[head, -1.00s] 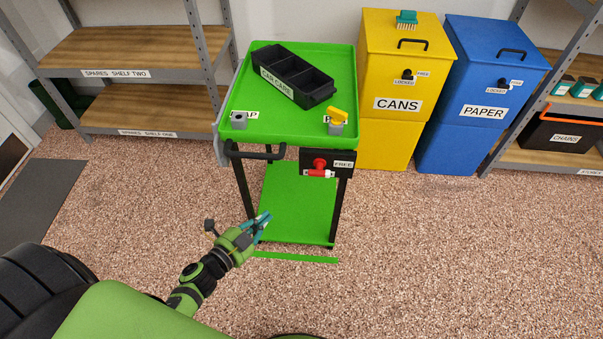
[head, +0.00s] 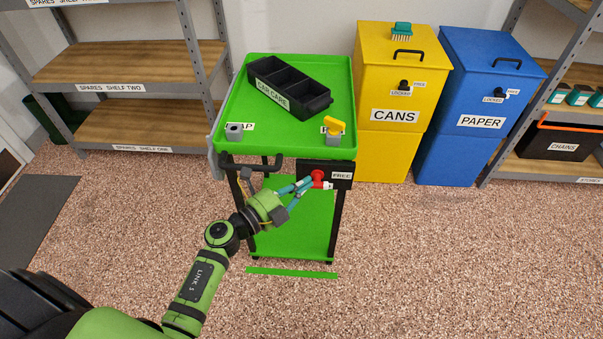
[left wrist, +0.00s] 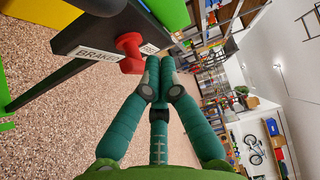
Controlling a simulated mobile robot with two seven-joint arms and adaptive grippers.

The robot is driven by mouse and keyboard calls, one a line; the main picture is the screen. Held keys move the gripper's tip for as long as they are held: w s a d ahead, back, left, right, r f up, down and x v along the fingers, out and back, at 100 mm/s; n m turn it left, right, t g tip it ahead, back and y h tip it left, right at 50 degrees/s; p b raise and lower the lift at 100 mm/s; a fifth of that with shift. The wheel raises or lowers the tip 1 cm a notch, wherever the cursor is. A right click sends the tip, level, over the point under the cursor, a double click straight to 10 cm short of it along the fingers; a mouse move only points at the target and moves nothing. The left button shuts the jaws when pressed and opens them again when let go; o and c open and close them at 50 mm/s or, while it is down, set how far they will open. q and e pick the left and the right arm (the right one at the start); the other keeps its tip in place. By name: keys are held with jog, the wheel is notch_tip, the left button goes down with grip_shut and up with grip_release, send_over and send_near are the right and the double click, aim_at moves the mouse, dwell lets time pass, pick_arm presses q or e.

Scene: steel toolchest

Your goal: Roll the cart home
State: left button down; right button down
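The green cart (head: 228,117) stands ahead with a black push handle (head: 250,163) on its near side. Beside the handle is a black brake panel (head: 341,183) with a FREE label and a red knob (head: 318,177). The left wrist view shows the knob (left wrist: 131,45) and a BRAKED label (left wrist: 97,54). My left gripper (head: 308,183) is at the knob's left in the head view. In the wrist view its teal fingertips (left wrist: 162,82) are drawn together, close beside the knob and not around it; contact is unclear. My right gripper is not in view.
The cart carries a black CAR CARE tray (head: 291,90), a grey block (head: 234,134) and a yellow-topped piece (head: 334,129). A green floor strip (head: 291,272) lies before it. Yellow CANS (head: 390,150) and blue PAPER (head: 470,150) bins stand right, shelves (head: 150,120) left. Floor at right is clear.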

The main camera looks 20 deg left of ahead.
aim_at(315, 165)
pick_arm(q)
jog(key=shift+w+a, duration=0.3)
jog(key=shift+w, duration=0.45)
jog(key=shift+w+a, duration=0.25)
jog(key=shift+w, duration=0.5)
jog(key=shift+w, duration=0.1)
